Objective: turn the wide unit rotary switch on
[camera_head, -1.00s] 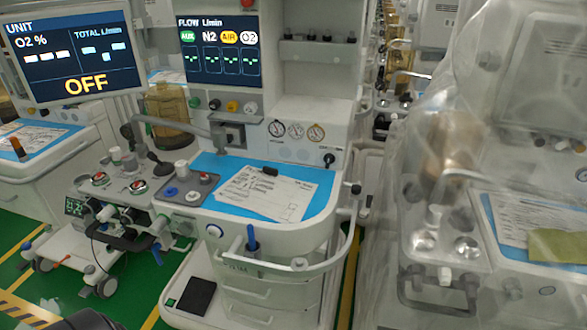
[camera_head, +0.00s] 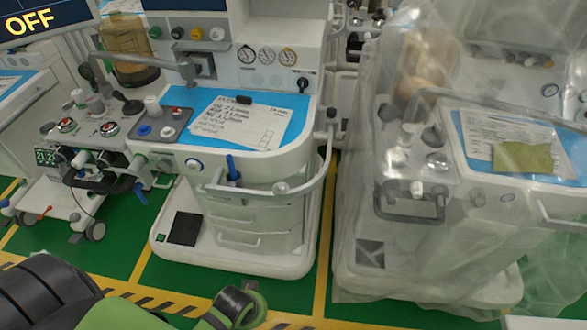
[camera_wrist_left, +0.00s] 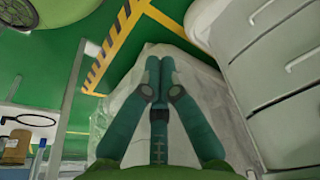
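The wide anaesthesia unit (camera_head: 165,148) stands at centre-left in the head view. Its screen (camera_head: 35,22) reads OFF and is cut by the top left edge. A black rotary knob (camera_head: 303,85) sits on its front panel, right of the round gauges; it looks like the rotary switch, but its label is too small to read. My left gripper (camera_wrist_left: 160,63) shows in the left wrist view, its teal fingers together at the tips with nothing between them. It hangs above the floor, apart from the switch. My right gripper is not in view.
Papers (camera_head: 238,122) and a black object (camera_head: 244,100) lie on the unit's blue worktop. A curved rail (camera_head: 322,165) runs around its right front. A plastic-covered cart (camera_head: 440,230) stands to the right. Green floor (camera_head: 125,245) with yellow lines lies in front. My arm links fill the bottom left.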

